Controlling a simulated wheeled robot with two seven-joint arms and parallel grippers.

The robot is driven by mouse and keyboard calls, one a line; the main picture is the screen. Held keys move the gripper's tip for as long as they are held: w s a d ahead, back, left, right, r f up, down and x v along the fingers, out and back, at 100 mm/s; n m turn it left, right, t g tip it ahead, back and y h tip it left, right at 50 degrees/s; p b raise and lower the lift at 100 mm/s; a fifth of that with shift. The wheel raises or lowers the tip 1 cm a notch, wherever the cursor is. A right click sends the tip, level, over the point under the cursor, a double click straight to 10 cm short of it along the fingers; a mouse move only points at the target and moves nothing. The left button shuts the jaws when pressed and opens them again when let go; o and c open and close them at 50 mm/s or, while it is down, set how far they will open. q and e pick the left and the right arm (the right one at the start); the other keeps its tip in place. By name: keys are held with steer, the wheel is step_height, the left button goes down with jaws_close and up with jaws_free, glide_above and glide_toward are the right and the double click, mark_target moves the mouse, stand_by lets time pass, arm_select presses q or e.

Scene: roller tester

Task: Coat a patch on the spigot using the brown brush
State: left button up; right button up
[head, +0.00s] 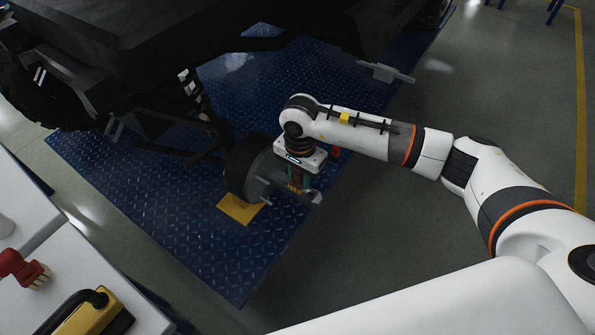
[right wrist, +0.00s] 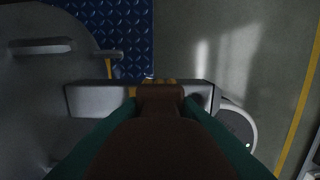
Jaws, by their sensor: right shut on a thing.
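My right gripper (head: 299,181) is shut on the brown brush, beside the grey wheel hub under the vehicle. In the right wrist view, the brush (right wrist: 160,130) is a dark brown block between two green fingers, its far end over a grey bar. This bar, which looks like the spigot (right wrist: 95,97), runs right from the large grey disc (right wrist: 40,75) at the left. In the head view, a grey stub (head: 315,197) shows by the fingertips. The brush tip seems to be at or just above the bar; contact and any coating are hidden. My left gripper is not in view.
The dark vehicle (head: 110,50) hangs over the blue tread-plate mat (head: 220,250). A yellow plate (head: 240,208) lies below the hub. At the left, a white table (head: 110,270) holds a red item (head: 25,268) and a yellow-black item (head: 85,312).

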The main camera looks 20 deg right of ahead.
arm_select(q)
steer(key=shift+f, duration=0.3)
arm_select(e)
steer(key=shift+s+d+f, duration=0.3)
steer(key=shift+s, duration=0.1)
step_height(320, 180, up, 6)
steer(key=p, duration=0.3)
steer(key=shift+w+a+f, duration=0.1)
steer(key=shift+a+f, duration=0.05)
steer(key=shift+f, duration=0.1)
steer(key=shift+r+p, duration=0.45)
steer(key=shift+r, duration=0.05)
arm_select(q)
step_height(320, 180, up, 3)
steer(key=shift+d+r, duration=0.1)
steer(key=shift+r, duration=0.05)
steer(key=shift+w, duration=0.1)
